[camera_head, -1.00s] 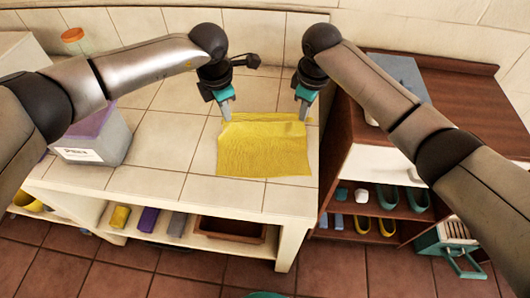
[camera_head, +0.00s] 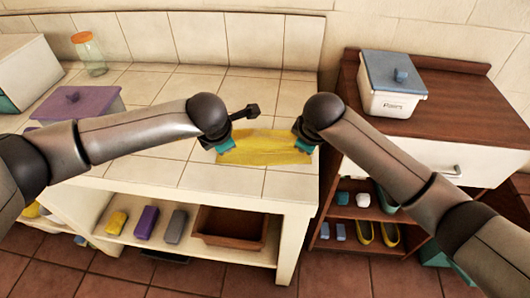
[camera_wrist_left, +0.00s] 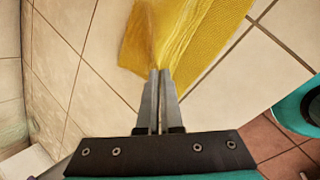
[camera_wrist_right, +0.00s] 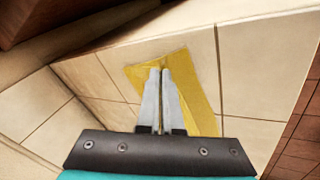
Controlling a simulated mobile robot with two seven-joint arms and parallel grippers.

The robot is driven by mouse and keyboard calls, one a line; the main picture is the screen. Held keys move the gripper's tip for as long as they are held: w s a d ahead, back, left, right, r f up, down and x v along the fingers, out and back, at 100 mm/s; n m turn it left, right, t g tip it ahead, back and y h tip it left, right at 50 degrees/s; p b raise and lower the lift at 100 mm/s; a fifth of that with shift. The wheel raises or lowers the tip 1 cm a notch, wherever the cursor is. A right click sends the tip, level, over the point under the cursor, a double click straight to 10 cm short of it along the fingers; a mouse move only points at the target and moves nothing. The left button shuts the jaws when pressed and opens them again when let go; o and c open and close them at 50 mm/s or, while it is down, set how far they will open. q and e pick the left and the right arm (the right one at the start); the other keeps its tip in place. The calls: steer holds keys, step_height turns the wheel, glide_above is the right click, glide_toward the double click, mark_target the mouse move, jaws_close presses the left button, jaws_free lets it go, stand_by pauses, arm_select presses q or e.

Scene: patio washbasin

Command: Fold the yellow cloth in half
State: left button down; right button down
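The yellow cloth (camera_head: 262,148) lies on the white tiled counter and shows as a narrow band between my two grippers. Part of it is hidden behind the grippers. My left gripper (camera_head: 222,150) is at its left end; in the left wrist view its fingers (camera_wrist_left: 160,73) are together on the cloth (camera_wrist_left: 195,35), which bunches at the tips. My right gripper (camera_head: 303,148) is at its right end; in the right wrist view its fingers (camera_wrist_right: 160,71) are closed at the tips on the cloth's edge (camera_wrist_right: 190,85).
A glass jar (camera_head: 88,52) and a purple-lidded box (camera_head: 75,104) stand on the counter's left. A blue-lidded white box (camera_head: 392,84) stands on the brown cabinet at right. The shelf below holds sponges and a brown tray (camera_head: 230,228). Counter tiles around the cloth are clear.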

arm_select(q)
steer(key=shift+a, duration=0.2)
arm_select(e)
steer(key=shift+d, duration=0.2)
arm_select(q)
steer(key=c, duration=0.7)
jaws_free()
steer(key=shift+d, duration=0.15)
steer(key=shift+c, duration=0.2)
arm_select(e)
steer(key=c, duration=0.7)
jaws_free()
steer(key=shift+a, duration=0.15)
steer(key=shift+c, duration=0.2)
arm_select(q)
steer(key=shift+s+r, duration=0.15)
steer(key=shift+r, duration=0.2)
arm_select(e)
steer(key=shift+s+r, duration=0.2)
steer(key=shift+r, duration=0.2)
arm_select(q)
steer(key=v, duration=0.6)
steer(key=s+v, duration=0.1)
steer(key=v, duration=0.3)
steer(key=shift+f, duration=0.25)
arm_select(e)
steer(key=v, duration=0.6)
steer(key=s+v, duration=0.1)
steer(key=v, duration=0.3)
steer(key=shift+f, duration=0.3)
